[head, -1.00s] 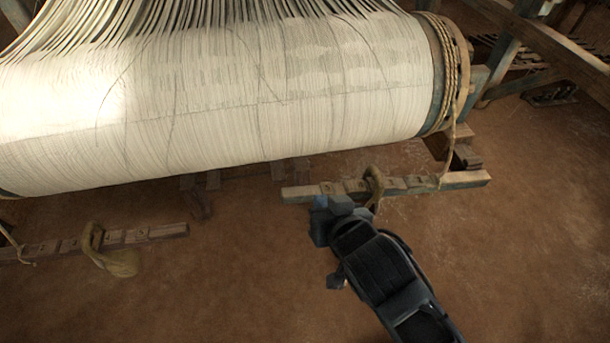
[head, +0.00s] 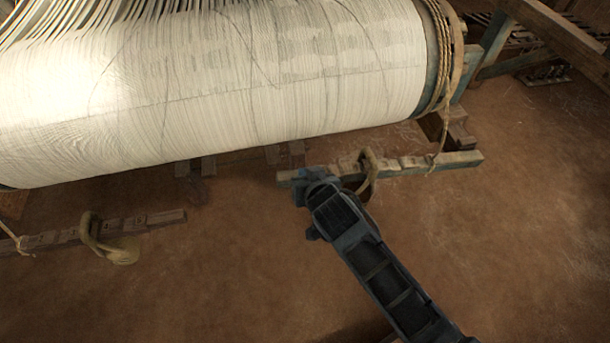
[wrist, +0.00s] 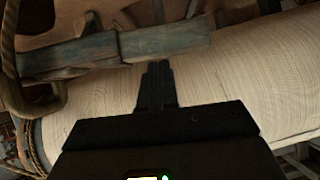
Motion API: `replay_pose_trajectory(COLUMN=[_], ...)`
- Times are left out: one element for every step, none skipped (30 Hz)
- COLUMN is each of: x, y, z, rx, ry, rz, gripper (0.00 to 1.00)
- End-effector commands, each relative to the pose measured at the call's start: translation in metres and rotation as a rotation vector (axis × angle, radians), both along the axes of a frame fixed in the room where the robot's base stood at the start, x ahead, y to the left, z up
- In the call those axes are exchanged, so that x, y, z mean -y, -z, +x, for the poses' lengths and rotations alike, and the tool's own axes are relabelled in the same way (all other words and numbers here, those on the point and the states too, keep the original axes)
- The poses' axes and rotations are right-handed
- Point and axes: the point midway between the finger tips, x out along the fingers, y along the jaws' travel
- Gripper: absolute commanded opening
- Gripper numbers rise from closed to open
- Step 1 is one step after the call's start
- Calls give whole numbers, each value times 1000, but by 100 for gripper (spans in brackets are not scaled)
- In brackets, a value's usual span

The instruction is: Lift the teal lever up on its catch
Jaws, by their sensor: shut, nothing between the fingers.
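The lever (head: 425,162) is a notched wooden bar below the right end of the warp roll in the head view. Its teal tint is faint there. It shows greyer-teal across the upper part of the wrist view (wrist: 165,40). My gripper (head: 312,182) is at the bar's left end in the head view and covers part of it. In the wrist view my gripper (wrist: 155,72) is shut and empty, its fingertips close to the bar's edge. I cannot tell if they touch it. The catch is not clearly made out.
A rope loop (head: 368,170) hangs around the bar just right of my gripper. The big warp roll (head: 230,90) lies above and behind. A second notched bar (head: 130,225) with a loop is at the left. The earth floor (head: 230,290) in front is clear.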

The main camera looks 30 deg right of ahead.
Motion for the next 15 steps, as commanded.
replay_pose_trajectory(x=[0, 0, 0, 0, 0, 0, 0, 0, 0, 0, 0, 0, 0, -1, -1], y=[3, 4, 5, 5, 6, 6, 6, 6, 6, 6, 6, 6, 6, 6, 8], z=[1, 1, 1, 1, 1, 1, 2, 2, 1, 1, 1, 1, 1, 1, 1], rx=[0, 0, 0, 1, 1, 1, 1, 1, 1, 1, 1, 1, 1, 1, 1], ry=[0, 0, 0, 0, 0, 0, 0, 0, 0, 0, 0, 0, 0, 0, 0], rz=[0, 0, 0, 0, 0, 0, 0, 0, 0, 0, 0, 0, 0, 0, 0], gripper=[0, 0, 0, 0, 0, 0, 0, 0, 0, 0, 0, 0, 0, 0, 0])
